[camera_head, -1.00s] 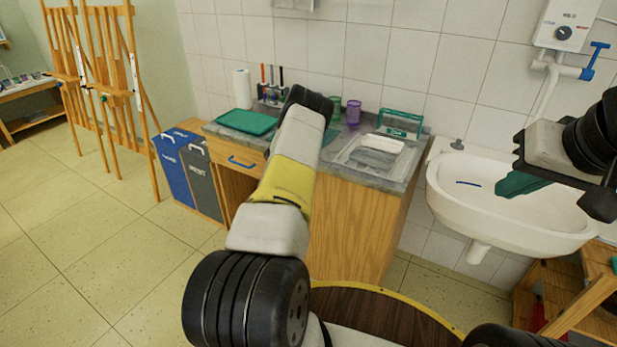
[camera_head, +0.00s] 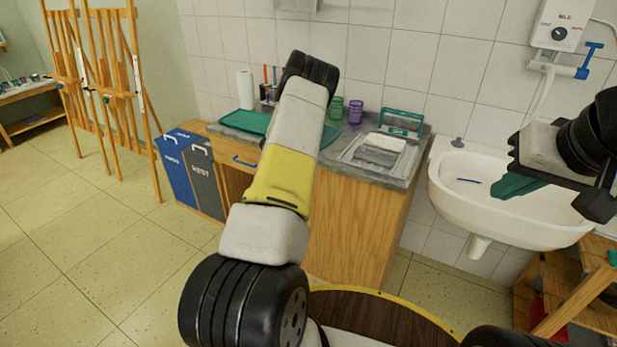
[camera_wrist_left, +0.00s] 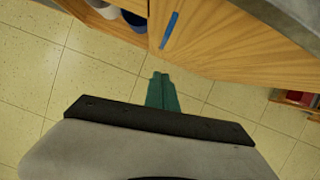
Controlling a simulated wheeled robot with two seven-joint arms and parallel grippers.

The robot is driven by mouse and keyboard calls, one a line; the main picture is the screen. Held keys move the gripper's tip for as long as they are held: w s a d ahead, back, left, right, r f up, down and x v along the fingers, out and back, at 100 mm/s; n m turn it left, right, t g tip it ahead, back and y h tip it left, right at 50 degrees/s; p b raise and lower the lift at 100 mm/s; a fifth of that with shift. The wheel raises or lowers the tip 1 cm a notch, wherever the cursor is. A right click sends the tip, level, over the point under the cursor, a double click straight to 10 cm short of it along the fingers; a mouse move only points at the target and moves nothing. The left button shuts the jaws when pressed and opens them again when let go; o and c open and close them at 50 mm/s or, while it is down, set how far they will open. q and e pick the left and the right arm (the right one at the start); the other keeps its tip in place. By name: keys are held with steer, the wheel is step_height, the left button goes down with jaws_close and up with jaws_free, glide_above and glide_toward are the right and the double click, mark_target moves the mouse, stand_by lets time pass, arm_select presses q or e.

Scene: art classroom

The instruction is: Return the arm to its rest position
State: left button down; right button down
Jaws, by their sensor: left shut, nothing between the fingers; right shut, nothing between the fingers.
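My left arm rises through the middle of the head view, with its yellow band and black joints in front of the counter. My left gripper (camera_wrist_left: 161,77) shows in the left wrist view, its green fingers shut together with nothing between them. It points at the tiled floor near the wooden cabinet (camera_wrist_left: 215,45). In the head view the left gripper is hidden behind the arm. My right gripper (camera_head: 500,188) is at the right in the head view, its green fingers shut and empty, in front of the white sink (camera_head: 455,200).
The wooden cabinet with a grey counter (camera_head: 385,175) carries a green tray (camera_head: 243,121), cups and a clear tray (camera_head: 378,152). Blue (camera_head: 172,168) and grey (camera_head: 204,180) bins stand at its left. Easels (camera_head: 115,80) stand farther left. The floor (camera_head: 80,240) at left is clear.

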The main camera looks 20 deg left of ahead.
arm_select(q)
step_height(320, 180, up, 30)
steer(key=s+d+n+t+y, duration=0.1)
steer(key=n+t, duration=0.2)
steer(key=n, duration=0.5)
steer(key=d+n+t+y, duration=0.1)
steer(key=n+t+y, duration=0.1)
steer(key=n, duration=0.6)
steer(key=s+d+r+n+g+h, duration=0.1)
steer(key=s+d+r+n, duration=0.4)
steer(key=s, duration=0.4)
steer(key=s+d+r+n, duration=0.4)
steer(key=s+r+n, duration=0.2)
steer(key=s+n, duration=0.25)
steer(key=s+d+n+g+h, duration=0.1)
steer(key=s+d+n+h, duration=0.1)
steer(key=s+d, duration=0.4)
steer(key=s+d+n+g+h, duration=0.1)
steer(key=s+d+n, duration=0.3)
steer(key=s, duration=0.9)
steer(key=d+h, duration=0.1)
steer(key=d, duration=0.1)
steer(key=shift+d+f, duration=0.15)
steer(key=shift+d, duration=0.25)
